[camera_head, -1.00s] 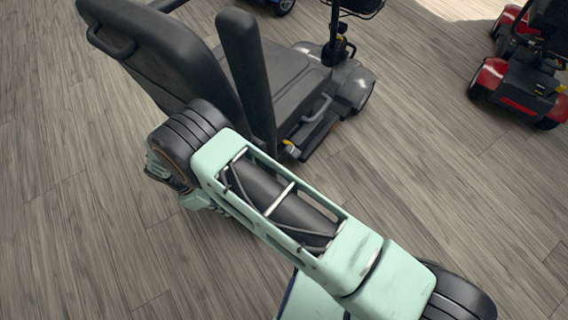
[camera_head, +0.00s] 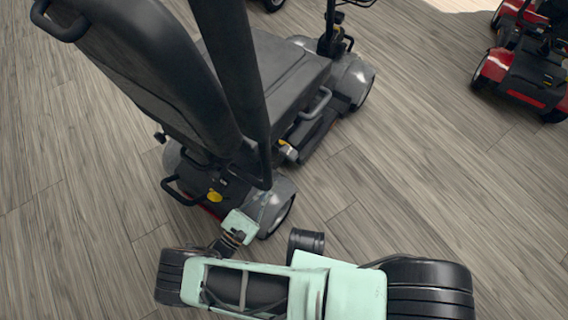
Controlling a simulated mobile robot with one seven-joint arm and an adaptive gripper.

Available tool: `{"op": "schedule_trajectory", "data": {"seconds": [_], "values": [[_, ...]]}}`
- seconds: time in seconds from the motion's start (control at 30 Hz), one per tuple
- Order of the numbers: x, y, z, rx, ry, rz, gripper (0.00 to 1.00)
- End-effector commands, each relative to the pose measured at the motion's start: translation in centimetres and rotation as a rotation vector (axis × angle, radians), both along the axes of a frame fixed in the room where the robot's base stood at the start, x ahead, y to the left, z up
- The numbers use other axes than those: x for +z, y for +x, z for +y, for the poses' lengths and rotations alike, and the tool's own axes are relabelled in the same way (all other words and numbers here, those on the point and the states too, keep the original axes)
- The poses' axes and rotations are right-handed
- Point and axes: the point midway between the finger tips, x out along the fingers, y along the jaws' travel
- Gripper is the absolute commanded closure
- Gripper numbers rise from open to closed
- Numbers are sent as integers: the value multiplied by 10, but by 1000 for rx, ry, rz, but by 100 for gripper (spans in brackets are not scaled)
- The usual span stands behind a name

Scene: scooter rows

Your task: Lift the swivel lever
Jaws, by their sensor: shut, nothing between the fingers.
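A grey mobility scooter with a black seat (camera_head: 268,72) stands in the upper middle. A small dark lever-like part with a yellow mark (camera_head: 288,150) sticks out low at the side of the seat, beside the armrest post. I cannot tell for sure that it is the swivel lever. My arm lies along the bottom of the view, and a mint-coloured link of it reaches up beside the scooter's grey rear fender. I cannot make out my gripper's fingers, nor whether they touch anything.
The tall backrest (camera_head: 150,65) and the upright armrest (camera_head: 235,75) rise close to the camera and cover part of the scooter's rear. A red scooter (camera_head: 520,75) stands at the upper right. The wooden floor (camera_head: 440,180) is clear to the right and at the left.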

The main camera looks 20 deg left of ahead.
Motion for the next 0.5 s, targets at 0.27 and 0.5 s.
{"op": "schedule_trajectory", "data": {"seconds": [0.27, 0.5], "values": [[14, 56, -24, -5, -1, 0, 100], [41, 57, -28, -2, 2, 2, 100]]}}
